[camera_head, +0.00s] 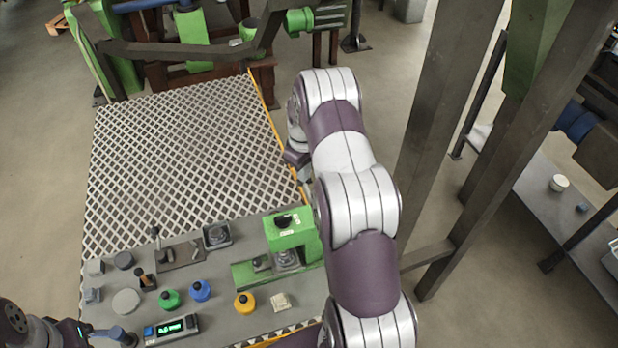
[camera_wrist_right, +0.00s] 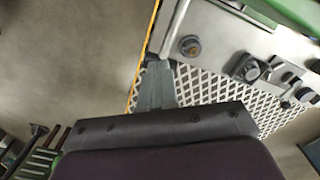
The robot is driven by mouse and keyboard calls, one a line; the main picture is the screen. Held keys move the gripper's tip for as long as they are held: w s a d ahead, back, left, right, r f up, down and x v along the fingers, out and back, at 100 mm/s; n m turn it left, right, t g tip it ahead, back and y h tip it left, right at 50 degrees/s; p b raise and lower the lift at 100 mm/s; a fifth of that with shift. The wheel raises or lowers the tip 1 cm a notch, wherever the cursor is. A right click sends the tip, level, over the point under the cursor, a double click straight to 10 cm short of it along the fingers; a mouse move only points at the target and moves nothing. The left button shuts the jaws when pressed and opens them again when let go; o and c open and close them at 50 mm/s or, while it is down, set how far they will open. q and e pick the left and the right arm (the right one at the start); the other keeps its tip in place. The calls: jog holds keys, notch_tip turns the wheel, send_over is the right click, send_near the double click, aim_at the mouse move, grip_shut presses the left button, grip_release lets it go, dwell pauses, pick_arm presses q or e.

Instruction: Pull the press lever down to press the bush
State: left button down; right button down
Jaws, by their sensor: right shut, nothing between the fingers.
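The green press (camera_head: 290,232) stands at the right edge of the bench in the head view, beside my right arm. Metal parts show under its head, but I cannot tell the bush among them. In the right wrist view a grey rod that looks like the press lever (camera_wrist_right: 176,28) runs down to a dark knob (camera_wrist_right: 150,60). My right gripper (camera_wrist_right: 157,66) is shut and empty, its fingertips close to that knob; contact is unclear. The right gripper also shows in the head view (camera_head: 303,180), partly behind the arm. My left gripper (camera_head: 108,334) is partly visible at lower left, its jaws unclear.
The bench (camera_head: 215,325) holds a green pot (camera_head: 169,299), a blue pot (camera_head: 201,290), a yellow pot (camera_head: 244,302) and a digital display (camera_head: 171,329). A white lattice mat (camera_head: 180,160) covers its far part. Steel posts (camera_head: 440,130) stand right of my right arm.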

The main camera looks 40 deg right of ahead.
jog(key=shift+f+b, duration=0.45)
jog(key=shift+f, duration=0.35)
dwell(0.4)
jog(key=shift+s, duration=0.1)
notch_tip(320, 180, up, 10)
jog(key=p, duration=0.6)
jog(key=shift+f+p, duration=0.15)
jog(key=shift+p, duration=0.2)
notch_tip(320, 180, up, 5)
jog(key=p, duration=0.3)
